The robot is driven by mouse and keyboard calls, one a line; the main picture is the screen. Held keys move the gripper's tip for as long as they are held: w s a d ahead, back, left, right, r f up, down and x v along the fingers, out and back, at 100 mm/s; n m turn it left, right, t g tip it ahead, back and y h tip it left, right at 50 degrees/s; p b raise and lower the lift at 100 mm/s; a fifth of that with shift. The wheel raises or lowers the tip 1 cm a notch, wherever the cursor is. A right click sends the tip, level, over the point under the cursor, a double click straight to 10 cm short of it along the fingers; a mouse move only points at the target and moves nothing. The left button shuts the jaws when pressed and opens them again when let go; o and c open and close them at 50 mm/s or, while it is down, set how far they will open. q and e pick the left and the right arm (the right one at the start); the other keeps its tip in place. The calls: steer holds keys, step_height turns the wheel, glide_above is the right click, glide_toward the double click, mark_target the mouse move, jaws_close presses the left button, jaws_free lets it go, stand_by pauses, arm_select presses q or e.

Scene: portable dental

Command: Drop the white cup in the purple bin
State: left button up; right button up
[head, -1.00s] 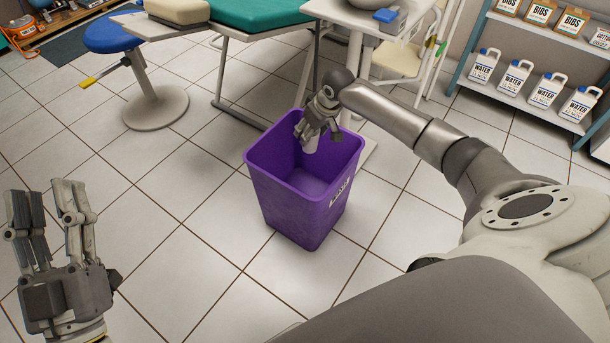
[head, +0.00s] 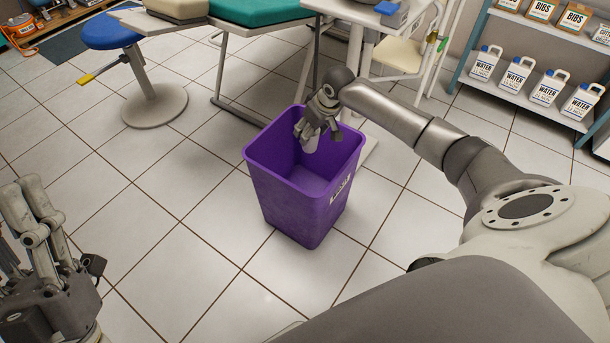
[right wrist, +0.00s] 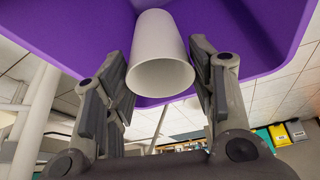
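The purple bin (head: 300,205) stands on the tiled floor in the middle of the head view, its top open. My right gripper (head: 317,133) points down at the bin's mouth. It is shut on the white cup (right wrist: 160,60), which sits between its fingers in the right wrist view. The cup shows as a small pale shape (head: 310,145) under the fingers in the head view, over the bin's inside. The bin's purple walls (right wrist: 75,35) surround the cup in the wrist view. My left gripper (head: 30,225) is empty at the lower left, fingers apart.
A blue stool (head: 155,105) stands at the upper left. A green-topped dental chair (head: 260,12) and a white cart (head: 365,15) stand behind the bin. A shelf (head: 520,95) with several water jugs is at the upper right. The floor left of the bin is clear.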

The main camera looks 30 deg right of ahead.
steer(key=o, duration=0.4)
steer(key=v, duration=1.2)
steer(key=shift+w, duration=0.1)
